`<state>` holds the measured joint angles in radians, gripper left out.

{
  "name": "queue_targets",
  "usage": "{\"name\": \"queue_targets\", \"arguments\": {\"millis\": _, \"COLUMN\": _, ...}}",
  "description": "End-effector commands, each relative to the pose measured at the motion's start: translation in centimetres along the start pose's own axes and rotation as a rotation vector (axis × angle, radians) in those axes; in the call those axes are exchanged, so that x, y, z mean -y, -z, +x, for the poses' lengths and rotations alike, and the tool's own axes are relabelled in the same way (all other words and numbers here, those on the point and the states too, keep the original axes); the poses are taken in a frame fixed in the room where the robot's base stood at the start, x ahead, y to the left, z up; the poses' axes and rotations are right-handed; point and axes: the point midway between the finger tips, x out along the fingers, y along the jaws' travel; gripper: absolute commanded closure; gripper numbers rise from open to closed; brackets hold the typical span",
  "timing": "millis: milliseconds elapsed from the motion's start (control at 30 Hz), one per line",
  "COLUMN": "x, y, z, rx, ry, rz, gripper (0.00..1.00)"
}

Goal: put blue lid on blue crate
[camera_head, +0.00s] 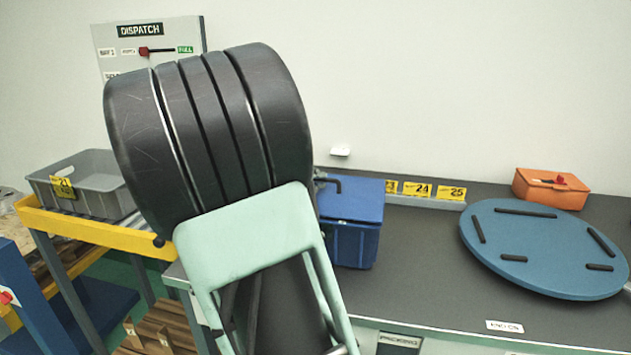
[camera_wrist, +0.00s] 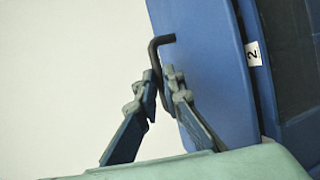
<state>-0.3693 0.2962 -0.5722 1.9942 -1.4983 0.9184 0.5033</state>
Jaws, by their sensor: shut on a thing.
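The blue crate (camera_head: 352,246) stands on the dark bench, partly hidden behind my arm. The blue lid (camera_head: 352,200) lies over its top, roughly in line with it. I cannot tell whether the lid sits fully down. The lid has a black bent handle (camera_head: 331,182). In the wrist view, the lid (camera_wrist: 208,70) is a flat blue panel beside the crate wall (camera_wrist: 268,90), which carries a white label with a 2. My gripper (camera_wrist: 160,84) is shut on the lid's handle (camera_wrist: 158,50). In the head view, my arm hides most of the gripper.
A round blue board (camera_head: 545,240) with black strips lies on the bench at right. An orange box (camera_head: 550,188) is behind it. Yellow number tags (camera_head: 418,190) line a rail at the back. A grey bin (camera_head: 98,190) stands on a yellow-edged rack at left. The bench middle is clear.

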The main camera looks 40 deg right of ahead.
Motion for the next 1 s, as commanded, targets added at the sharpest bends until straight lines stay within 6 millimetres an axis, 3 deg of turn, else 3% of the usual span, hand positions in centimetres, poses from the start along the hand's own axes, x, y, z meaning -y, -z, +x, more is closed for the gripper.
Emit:
{"name": "queue_targets", "arguments": {"millis": 367, "x": 0.9, "y": 0.1, "z": 0.3, "rx": 0.0, "ry": -0.001, "rz": 0.001, "gripper": 1.0}}
{"name": "queue_targets", "arguments": {"millis": 400, "x": 0.7, "y": 0.1, "z": 0.2, "rx": 0.0, "ry": -0.001, "rz": 0.001, "gripper": 0.88}}
{"name": "queue_targets", "arguments": {"millis": 567, "x": 0.7, "y": 0.1, "z": 0.2, "rx": 0.0, "ry": -0.001, "rz": 0.001, "gripper": 0.72}}
{"name": "queue_targets", "arguments": {"millis": 867, "x": 0.8, "y": 0.1, "z": 0.1, "rx": -0.001, "ry": 0.001, "rz": 0.0, "gripper": 0.72}}
{"name": "queue_targets", "arguments": {"millis": 1000, "x": 0.8, "y": 0.2, "z": -1.4, "rx": -0.004, "ry": 0.0, "rz": 0.001, "gripper": 0.72}}
